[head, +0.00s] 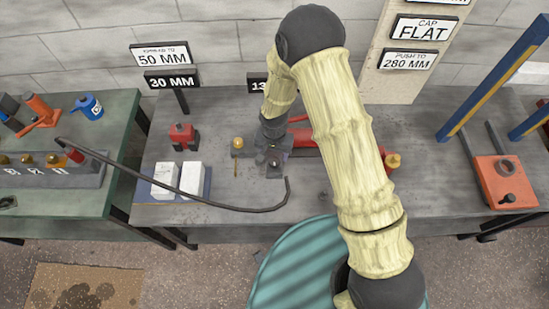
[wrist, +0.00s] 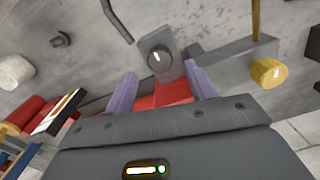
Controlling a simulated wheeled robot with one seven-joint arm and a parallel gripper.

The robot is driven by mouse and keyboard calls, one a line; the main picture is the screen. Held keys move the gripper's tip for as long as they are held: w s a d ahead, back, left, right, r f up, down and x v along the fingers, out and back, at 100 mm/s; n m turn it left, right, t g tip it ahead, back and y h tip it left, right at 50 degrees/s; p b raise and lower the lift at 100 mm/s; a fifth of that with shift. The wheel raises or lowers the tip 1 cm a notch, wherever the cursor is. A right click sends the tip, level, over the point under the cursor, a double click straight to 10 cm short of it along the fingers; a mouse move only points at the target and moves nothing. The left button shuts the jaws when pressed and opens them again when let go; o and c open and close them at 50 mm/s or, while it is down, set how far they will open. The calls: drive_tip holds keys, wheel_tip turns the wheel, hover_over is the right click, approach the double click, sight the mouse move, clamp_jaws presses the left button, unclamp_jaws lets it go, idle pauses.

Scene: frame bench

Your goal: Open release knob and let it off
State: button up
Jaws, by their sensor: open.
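In the wrist view a dark round knob (wrist: 155,57) with a white mark sits on a grey upright plate, with a red part (wrist: 168,93) just behind it. I take this as the release knob; no label on it shows. My gripper (wrist: 160,70) is open, its two pale purple fingers on either side of the red part and pointing toward the knob. I cannot tell whether they touch anything. In the head view my gripper (head: 270,150) is low over the bench beside a red cylinder (head: 307,150); my arm hides part of that cylinder.
A yellow knob (wrist: 268,73) stands right of the fingers in the wrist view. In the head view a long dark bar (head: 220,203) crosses the bench front, near white blocks (head: 193,180) and a small red device (head: 183,136). An orange unit (head: 503,181) sits at right.

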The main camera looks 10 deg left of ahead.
sight(274, 162)
drive_tip(key=shift+f+p, duration=0.3)
drive_tip(key=shift+f, duration=1.95)
drive_tip(key=c, duration=1)
